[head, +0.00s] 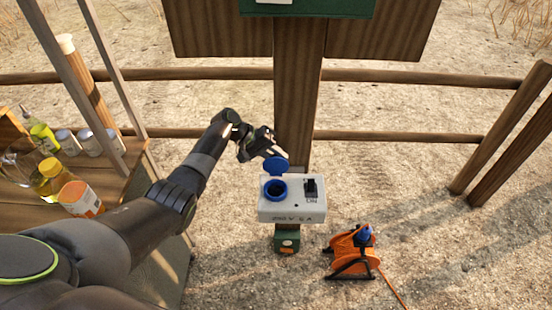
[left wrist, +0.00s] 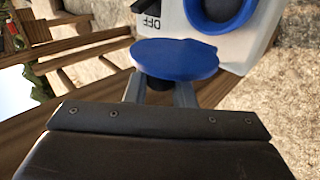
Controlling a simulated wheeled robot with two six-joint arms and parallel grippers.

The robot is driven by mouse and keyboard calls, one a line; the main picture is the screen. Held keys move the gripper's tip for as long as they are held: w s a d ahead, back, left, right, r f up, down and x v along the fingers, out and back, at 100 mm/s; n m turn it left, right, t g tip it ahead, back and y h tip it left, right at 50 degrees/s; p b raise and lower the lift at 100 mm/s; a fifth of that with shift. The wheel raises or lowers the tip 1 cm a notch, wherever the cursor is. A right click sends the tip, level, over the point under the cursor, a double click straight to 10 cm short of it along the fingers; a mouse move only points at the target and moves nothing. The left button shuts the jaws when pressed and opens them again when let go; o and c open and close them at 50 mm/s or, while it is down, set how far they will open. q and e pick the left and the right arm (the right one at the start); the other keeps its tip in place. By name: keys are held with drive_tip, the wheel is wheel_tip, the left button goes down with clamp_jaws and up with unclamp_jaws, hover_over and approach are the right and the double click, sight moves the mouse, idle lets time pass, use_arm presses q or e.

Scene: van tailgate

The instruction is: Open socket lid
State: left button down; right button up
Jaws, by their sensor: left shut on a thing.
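The white socket box (head: 292,212) is mounted on a wooden post. Its round blue socket (head: 275,190) is uncovered, with the dark inside showing. The blue lid (head: 276,164) is raised behind the socket opening. My left gripper (head: 274,152) is at the lid's far side. In the left wrist view the gripper's fingers (left wrist: 161,88) are shut on the lid (left wrist: 175,58), whose disc hides the fingertips. The blue socket ring (left wrist: 218,22) shows beyond it. My right gripper is not in view.
A black switch (head: 311,186) sits right of the socket. An orange cable reel (head: 352,255) with a blue plug (head: 364,234) stands on the ground. A wooden shelf with bottles (head: 52,180) and cans is at the left. Rails run behind the post.

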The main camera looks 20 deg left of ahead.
use_arm(q)
drive_tip(key=shift+w+a+f+g, duration=0.1)
drive_tip(key=shift+w+f+g, duration=0.05)
drive_tip(key=shift+w+g, duration=0.2)
drive_tip(key=shift+n, duration=0.3)
drive_tip(key=c, duration=1.3)
unclamp_jaws()
drive_tip(key=v, duration=0.8)
drive_tip(key=b+v, duration=0.1)
drive_tip(key=v, duration=0.8)
drive_tip(key=shift+w+a, duration=0.2)
drive_tip(key=shift+a, duration=0.05)
